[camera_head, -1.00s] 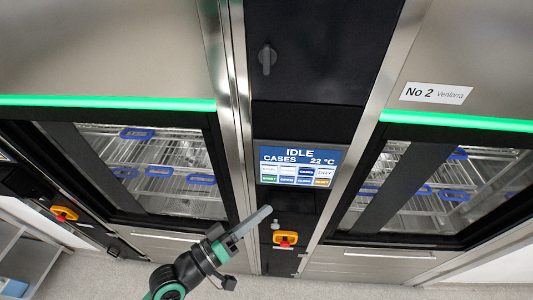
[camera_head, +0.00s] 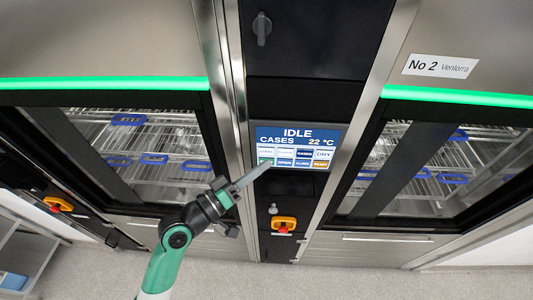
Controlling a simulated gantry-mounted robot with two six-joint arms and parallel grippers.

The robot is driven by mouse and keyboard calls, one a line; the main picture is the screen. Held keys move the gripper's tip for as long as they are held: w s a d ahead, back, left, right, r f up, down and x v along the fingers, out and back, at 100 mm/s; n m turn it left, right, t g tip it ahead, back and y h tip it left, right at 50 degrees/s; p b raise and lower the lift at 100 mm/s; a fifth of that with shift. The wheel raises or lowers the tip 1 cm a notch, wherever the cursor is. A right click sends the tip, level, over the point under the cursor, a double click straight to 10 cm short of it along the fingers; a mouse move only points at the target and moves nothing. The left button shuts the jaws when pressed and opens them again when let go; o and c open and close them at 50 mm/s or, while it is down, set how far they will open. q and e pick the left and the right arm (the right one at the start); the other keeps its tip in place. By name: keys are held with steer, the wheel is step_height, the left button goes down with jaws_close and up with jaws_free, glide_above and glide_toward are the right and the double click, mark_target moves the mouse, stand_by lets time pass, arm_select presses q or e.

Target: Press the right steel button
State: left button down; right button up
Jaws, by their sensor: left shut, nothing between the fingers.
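A touch screen (camera_head: 297,135) on the black panel between the two washers reads IDLE, CASES, 22 °C. Its lower part has two rows of small tiles. The top-left white tile (camera_head: 267,151) has a small label that seems to read STEEL. My left gripper (camera_head: 264,165) is shut and empty. Its tip lies over the screen's lower left corner, at the green tile just below that white tile, and partly covers the green one. I cannot tell whether it touches the screen. My right gripper is not in view.
A small grey round knob (camera_head: 273,209) and a red and yellow emergency stop (camera_head: 284,225) sit below the screen. A dark handle (camera_head: 262,29) is above it. Glass-doored washers with racks flank the panel; the right one carries a No 2 sign (camera_head: 439,67).

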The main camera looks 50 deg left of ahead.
arm_select(q)
steer(key=shift+w+a, duration=0.45)
steer(key=shift+a, duration=0.05)
steer(key=shift+w, duration=0.1)
stand_by(1.6)
steer(key=shift+w+a, duration=0.2)
steer(key=shift+a, duration=0.1)
steer(key=shift+w+a+b, duration=0.2)
steer(key=shift+w+b, duration=0.05)
steer(key=shift+b, duration=0.05)
stand_by(0.6)
steer(key=shift+s+d, duration=0.1)
steer(key=shift+s+d+p, duration=0.3)
steer(key=shift+s+d, duration=0.1)
steer(key=shift+s, duration=0.05)
stand_by(0.4)
